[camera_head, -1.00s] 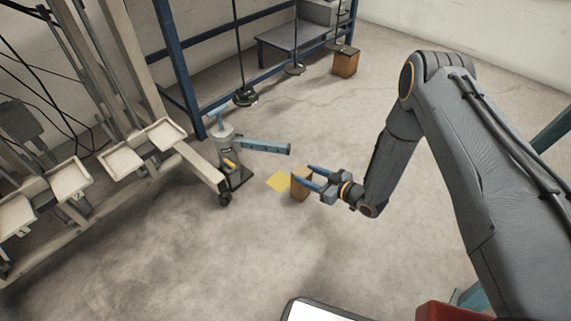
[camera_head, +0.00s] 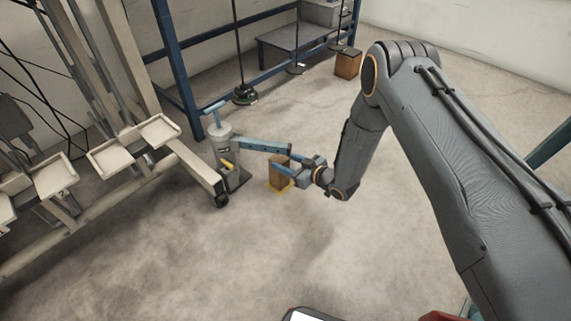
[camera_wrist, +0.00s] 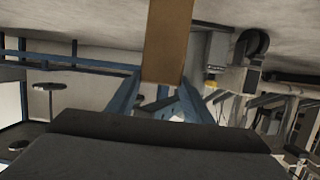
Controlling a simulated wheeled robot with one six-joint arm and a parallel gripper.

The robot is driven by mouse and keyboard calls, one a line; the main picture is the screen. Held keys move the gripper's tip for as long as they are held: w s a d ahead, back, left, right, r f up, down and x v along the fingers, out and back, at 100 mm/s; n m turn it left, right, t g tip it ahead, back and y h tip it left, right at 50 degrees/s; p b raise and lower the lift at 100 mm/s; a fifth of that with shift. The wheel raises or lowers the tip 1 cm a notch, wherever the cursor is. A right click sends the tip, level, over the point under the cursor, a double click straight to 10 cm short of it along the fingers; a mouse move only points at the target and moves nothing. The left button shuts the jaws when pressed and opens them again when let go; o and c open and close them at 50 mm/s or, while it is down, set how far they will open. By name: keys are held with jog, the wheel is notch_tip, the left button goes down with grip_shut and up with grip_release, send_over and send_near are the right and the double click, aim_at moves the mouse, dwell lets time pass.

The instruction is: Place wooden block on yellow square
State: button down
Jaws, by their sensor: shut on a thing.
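The wooden block (camera_head: 278,171) is a brown box held between the blue fingers of my gripper (camera_head: 282,168). It stands over the yellow square (camera_head: 287,187), and only a thin yellow edge shows around the block's lower part. I cannot tell whether the block touches the floor or is slightly above it. In the wrist view the block (camera_wrist: 166,42) fills the upper middle, with the blue fingers (camera_wrist: 165,100) at its sides.
A grey cylinder device with a blue lever (camera_head: 265,145) stands just left of and behind the block. A wheeled rack with white trays (camera_head: 110,155) is at the left. Another brown box (camera_head: 347,63) sits far back. The floor in front is clear.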

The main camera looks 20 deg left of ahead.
jog(key=shift+a, duration=0.1)
jog(key=c, duration=0.9)
grip_release()
